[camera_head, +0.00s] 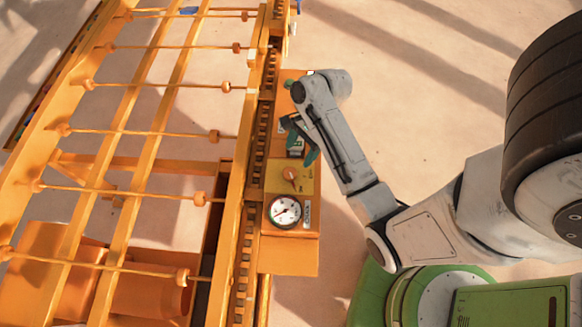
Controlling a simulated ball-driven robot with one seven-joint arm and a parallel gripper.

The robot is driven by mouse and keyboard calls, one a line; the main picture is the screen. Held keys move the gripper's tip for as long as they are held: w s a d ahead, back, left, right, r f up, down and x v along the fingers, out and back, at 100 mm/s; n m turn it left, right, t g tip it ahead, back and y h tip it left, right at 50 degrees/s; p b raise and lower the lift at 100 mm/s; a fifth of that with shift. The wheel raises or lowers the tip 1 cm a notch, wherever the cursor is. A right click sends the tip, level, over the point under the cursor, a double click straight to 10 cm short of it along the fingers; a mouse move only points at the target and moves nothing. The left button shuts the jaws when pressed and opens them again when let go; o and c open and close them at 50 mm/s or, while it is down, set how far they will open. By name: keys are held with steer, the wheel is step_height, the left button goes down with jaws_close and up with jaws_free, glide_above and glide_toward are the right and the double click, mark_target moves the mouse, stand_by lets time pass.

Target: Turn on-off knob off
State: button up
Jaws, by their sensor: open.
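The orange control panel (288,252) runs along the right side of the orange machine. An orange-red knob (289,174) sits on a yellow plate (274,187) on this panel, just above a round white gauge (285,211). Which setting the knob points to is too small to read. My gripper (297,146) is over the panel, a little above the knob in the picture, with its dark green fingers spread and nothing seen between them. It appears apart from the knob. The fingers and wrist partly hide the panel's upper part, where a bit of green (288,84) shows.
An orange frame (130,90) with several crossbars and rollers fills the left side. A dark toothed chain track (247,240) runs beside the panel. The sandy floor (420,90) at the upper right looks clear.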

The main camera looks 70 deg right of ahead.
mark_target(290, 173)
steer(key=x, duration=0.8)
steer(key=shift+a+f+b, duration=0.15)
steer(key=shift+f+b, duration=0.15)
steer(key=shift+b, duration=0.05)
steer(key=shift+c, duration=0.2)
steer(key=c, duration=1)
